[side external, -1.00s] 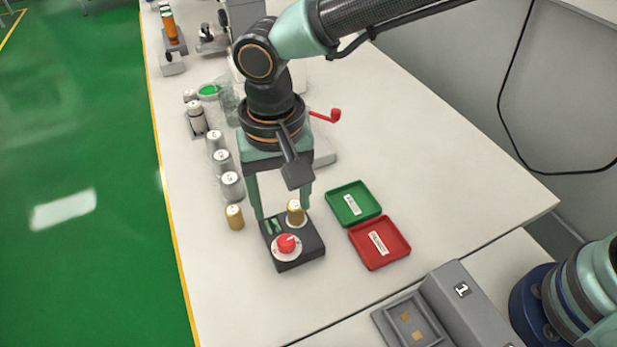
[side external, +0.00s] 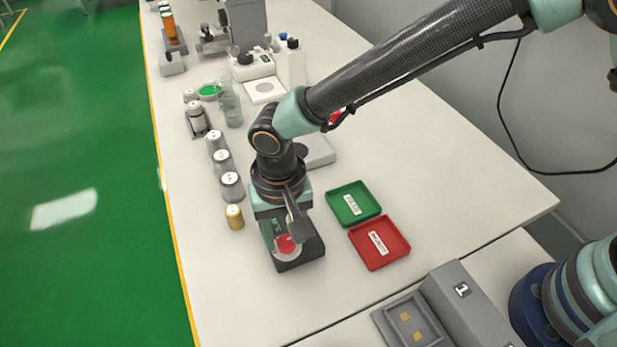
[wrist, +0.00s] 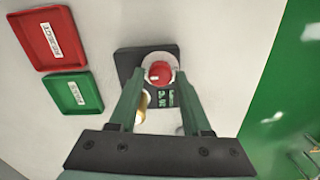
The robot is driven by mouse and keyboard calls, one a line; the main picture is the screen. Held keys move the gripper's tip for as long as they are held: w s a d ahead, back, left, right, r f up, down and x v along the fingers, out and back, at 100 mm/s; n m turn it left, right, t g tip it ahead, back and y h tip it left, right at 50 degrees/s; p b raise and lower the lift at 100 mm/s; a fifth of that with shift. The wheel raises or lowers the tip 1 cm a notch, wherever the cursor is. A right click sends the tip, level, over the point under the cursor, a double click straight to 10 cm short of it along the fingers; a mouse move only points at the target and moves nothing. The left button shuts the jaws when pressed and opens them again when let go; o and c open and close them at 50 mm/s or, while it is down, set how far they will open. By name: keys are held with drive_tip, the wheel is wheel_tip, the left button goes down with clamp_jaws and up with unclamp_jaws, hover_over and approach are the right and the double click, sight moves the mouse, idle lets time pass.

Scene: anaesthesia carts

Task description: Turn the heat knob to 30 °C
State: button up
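The red heat knob (side external: 287,243) sits on a pale dial on a black box (side external: 300,260). In the wrist view the knob (wrist: 160,72) lies between the tips of my gripper's two green fingers (wrist: 160,76). The fingers are apart, one on each side of the knob, with small gaps seeming to show. In the side view my gripper (side external: 283,232) is low over the box and hides part of it. A green-lit display (wrist: 167,98) is beside the dial; its digits are too small to read.
A green tray (side external: 375,210) and a red tray (side external: 405,255) lie right of the box. The bench in front is clear.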

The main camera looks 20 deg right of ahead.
clamp_jaws()
drive_tip(key=shift+n, duration=0.3)
drive_tip(key=n, duration=1.1)
drive_tip(key=shift+r, duration=0.1)
idle(0.5)
drive_tip(key=o, duration=0.5)
unclamp_jaws()
